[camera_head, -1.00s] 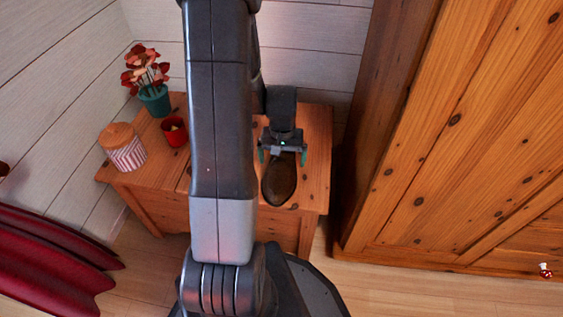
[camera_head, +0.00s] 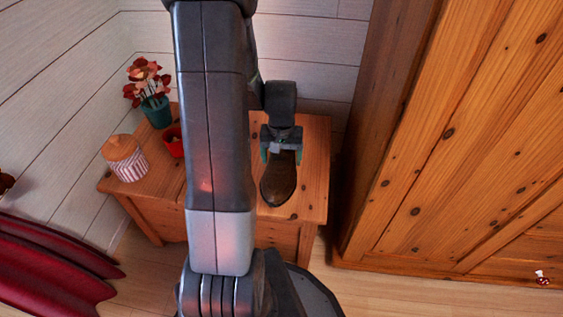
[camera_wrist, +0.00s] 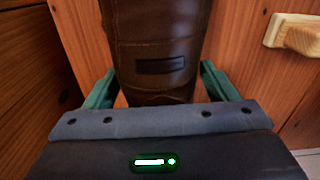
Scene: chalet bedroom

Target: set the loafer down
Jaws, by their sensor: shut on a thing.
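The loafer (camera_head: 279,184) is dark brown and is at the right part of the wooden cabinet top (camera_head: 313,165) in the head view, its rounded end toward the front edge. My gripper (camera_head: 281,156) is shut on the loafer from above its back part. In the wrist view the loafer (camera_wrist: 158,45) fills the middle, with a dark strap patch on it. My green fingers (camera_wrist: 158,88) stand on either side of it. I cannot tell whether its sole touches the wood.
A tall wooden wardrobe (camera_head: 460,150) stands close at right. Dark red folds (camera_head: 50,265) are at lower left.

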